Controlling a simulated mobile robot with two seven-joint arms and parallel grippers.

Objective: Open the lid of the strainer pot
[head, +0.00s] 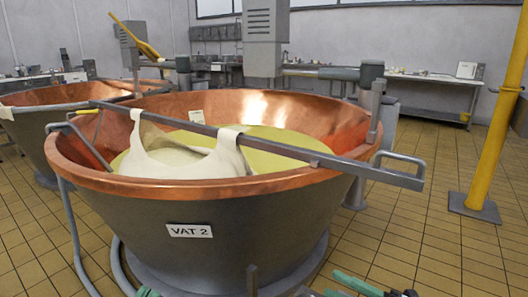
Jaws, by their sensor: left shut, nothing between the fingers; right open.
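I see no strainer pot and no lid of one in the head view. A small green and dark part of my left gripper (148,292) shows at the bottom edge, left of centre. It is shut with nothing in it. Green and black parts of my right gripper (372,287) show at the bottom edge, right of centre. It is open. Most of both grippers is cut off by the frame. Both are low in front of the large copper vat (150,212) and hold nothing that I can see.
The vat, labelled VAT 2 (190,230), fills the middle. A metal bar (290,151) with white cloth (185,158) lies across it. A second vat (45,115) stands behind left. A yellow post (490,130) stands at right. Tiled floor (425,220) is clear between.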

